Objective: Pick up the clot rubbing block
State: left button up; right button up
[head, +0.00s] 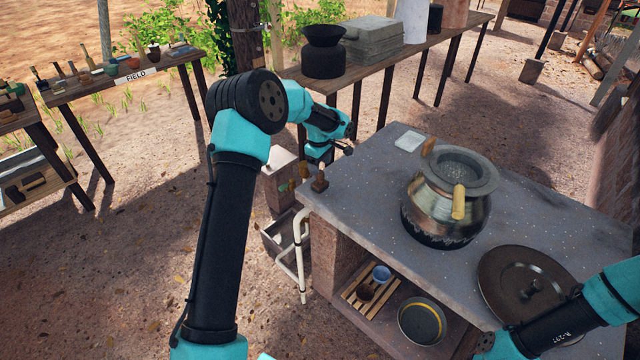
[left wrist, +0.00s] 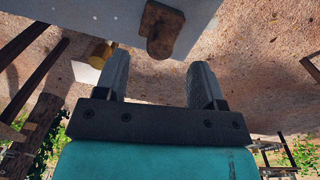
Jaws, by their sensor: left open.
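The clot rubbing block, a small dark brown wooden block with a knob-like top (head: 319,182), stands at the left corner of the grey speckled table (head: 375,200). In the left wrist view the brown block (left wrist: 163,30) shows at the top, ahead of the fingers and roughly between their lines. My left gripper (head: 322,160) is just above and behind the block in the head view, apart from it. In the left wrist view its two fingers (left wrist: 160,72) are spread with nothing between them. My right gripper is not in view; only part of its arm shows at the lower right.
A metal pot (head: 445,215) with a sieve and wooden handles stands mid-table. A round dark lid (head: 510,300) lies at right. A white square dish (head: 409,141) sits at the back edge. White bent pipe (head: 301,255) stands beside the table's left side.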

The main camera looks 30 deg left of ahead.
pick_arm(q)
jog(key=shift+f, duration=0.25)
jog(key=shift+w+f, duration=0.1)
jog(key=shift+f, duration=2.4)
jog(key=shift+c, duration=0.4)
jog(key=c, duration=0.9)
jog(key=shift+r, duration=0.1)
jog(key=shift+c, duration=0.2)
jog(key=shift+r, duration=1.45)
jog(key=shift+d+r, duration=0.15)
jog(key=shift+r, duration=0.15)
jog(key=s+d, duration=0.3)
jog(key=s, duration=0.4)
jog(key=s+d+r, duration=0.1)
jog(key=s+d, duration=0.3)
jog(key=s, duration=0.3)
jog(key=shift+d+r, duration=0.15)
jog(key=shift+d, duration=0.1)
